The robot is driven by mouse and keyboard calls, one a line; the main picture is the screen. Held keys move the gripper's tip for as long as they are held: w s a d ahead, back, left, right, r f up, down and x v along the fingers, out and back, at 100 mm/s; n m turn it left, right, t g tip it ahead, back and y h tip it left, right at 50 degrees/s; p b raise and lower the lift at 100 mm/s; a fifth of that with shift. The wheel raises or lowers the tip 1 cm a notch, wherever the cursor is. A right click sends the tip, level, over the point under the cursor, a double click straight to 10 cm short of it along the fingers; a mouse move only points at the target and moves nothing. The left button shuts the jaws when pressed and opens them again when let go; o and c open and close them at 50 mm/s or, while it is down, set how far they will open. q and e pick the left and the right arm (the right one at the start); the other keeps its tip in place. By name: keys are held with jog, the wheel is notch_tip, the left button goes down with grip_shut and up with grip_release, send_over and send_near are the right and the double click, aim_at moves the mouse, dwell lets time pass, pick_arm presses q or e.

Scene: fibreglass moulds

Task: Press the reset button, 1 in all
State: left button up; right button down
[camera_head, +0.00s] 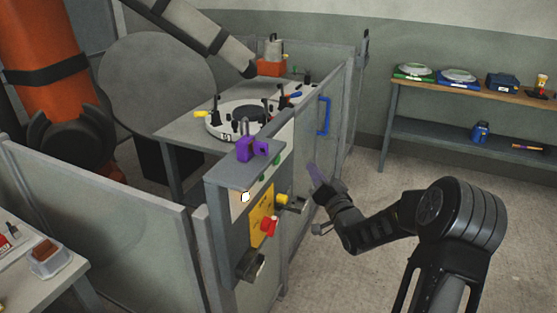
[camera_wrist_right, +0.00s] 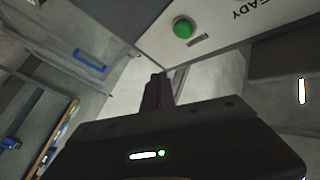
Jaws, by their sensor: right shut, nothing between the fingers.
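A control post with a sloped grey top (camera_head: 235,172) stands in the middle of the head view. I cannot read which button is marked reset. My right gripper (camera_head: 314,170) is shut and empty, to the right of the post and apart from it. In the right wrist view its closed fingers (camera_wrist_right: 156,88) point towards the panel, below a round green button (camera_wrist_right: 183,27) with a small unreadable label. My left gripper is not in view.
A purple padlock-like block (camera_head: 258,147) sits on the post. Fence panels (camera_head: 120,200) adjoin it, with a blue handle (camera_head: 323,115) behind. Inside is a table with a round fixture (camera_head: 225,132). A shelf (camera_head: 460,88) stands back right.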

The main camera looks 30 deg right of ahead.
aim_at(278, 160)
jog(key=w+a, duration=0.4)
jog(key=w, duration=0.1)
jog(key=shift+w+b, duration=0.3)
jog(key=shift+w, duration=0.1)
dwell(1.8)
jog(key=shift+w+a+b, duration=0.2)
jog(key=shift+w+b, duration=0.15)
jog(key=shift+b, duration=0.2)
